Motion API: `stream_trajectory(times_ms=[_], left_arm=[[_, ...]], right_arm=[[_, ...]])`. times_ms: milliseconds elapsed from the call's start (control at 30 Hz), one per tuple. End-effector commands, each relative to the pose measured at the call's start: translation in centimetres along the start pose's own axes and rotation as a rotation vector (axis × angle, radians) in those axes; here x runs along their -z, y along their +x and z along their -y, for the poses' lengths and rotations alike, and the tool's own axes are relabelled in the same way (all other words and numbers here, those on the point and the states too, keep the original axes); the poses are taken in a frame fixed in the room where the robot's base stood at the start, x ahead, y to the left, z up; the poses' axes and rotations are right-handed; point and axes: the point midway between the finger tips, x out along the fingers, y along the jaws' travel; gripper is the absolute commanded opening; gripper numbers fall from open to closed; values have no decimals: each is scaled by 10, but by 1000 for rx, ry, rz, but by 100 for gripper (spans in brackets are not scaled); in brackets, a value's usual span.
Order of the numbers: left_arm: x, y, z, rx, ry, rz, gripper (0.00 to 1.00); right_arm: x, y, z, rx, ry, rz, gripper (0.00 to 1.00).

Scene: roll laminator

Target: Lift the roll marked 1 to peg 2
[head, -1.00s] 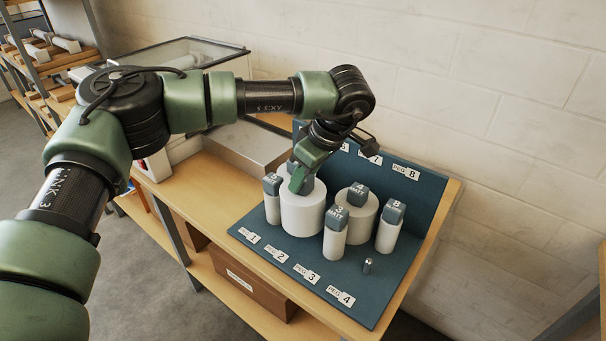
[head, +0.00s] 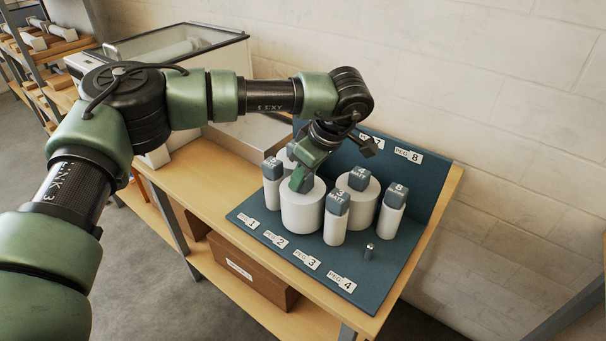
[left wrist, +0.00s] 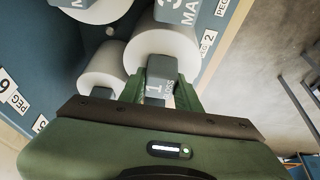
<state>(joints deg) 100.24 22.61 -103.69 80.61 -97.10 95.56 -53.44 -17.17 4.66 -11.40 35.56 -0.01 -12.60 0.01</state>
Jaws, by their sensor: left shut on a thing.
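The roll marked 1, a wide white roll (head: 302,212), stands upright at the PEG 2 place of the blue peg board (head: 395,262). My left gripper (head: 301,182) is above the roll and shut on this cap, with one finger on each side (left wrist: 158,98). The PEG 2 label (head: 275,241) is in front of the roll. The roll's underside and the peg are hidden; I cannot tell if it touches the board. My right gripper is not in view.
A narrow roll (head: 272,190) stands left of the held roll, and the roll marked 3 (head: 336,224) close on its right. The rolls marked 4 (head: 364,206) and 8 (head: 391,220) stand behind. A bare peg (head: 369,252) is by PEG 4. The laminator (head: 190,42) is at the back left.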

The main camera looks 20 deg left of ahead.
Motion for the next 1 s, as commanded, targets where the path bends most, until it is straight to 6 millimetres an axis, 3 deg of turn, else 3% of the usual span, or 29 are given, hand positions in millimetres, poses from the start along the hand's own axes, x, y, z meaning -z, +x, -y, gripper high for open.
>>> stream_trajectory(times_ms=[167, 200, 267, 300, 667, 1000], left_arm=[[-2, 5, 0, -2, -1, 0, 0], [-2, 4, 0, -2, -1, 0, 38], [-1, 4, 0, -2, -1, 0, 55], [-2, 4, 0, -2, -1, 0, 58], [-2, 4, 0, 1, 0, 1, 58], [7, -17, 0, 0, 0, 1, 58]], right_arm=[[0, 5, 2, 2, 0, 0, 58], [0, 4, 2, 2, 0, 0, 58], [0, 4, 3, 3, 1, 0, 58], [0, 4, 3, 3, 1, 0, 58], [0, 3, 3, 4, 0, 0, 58], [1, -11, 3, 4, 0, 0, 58]])
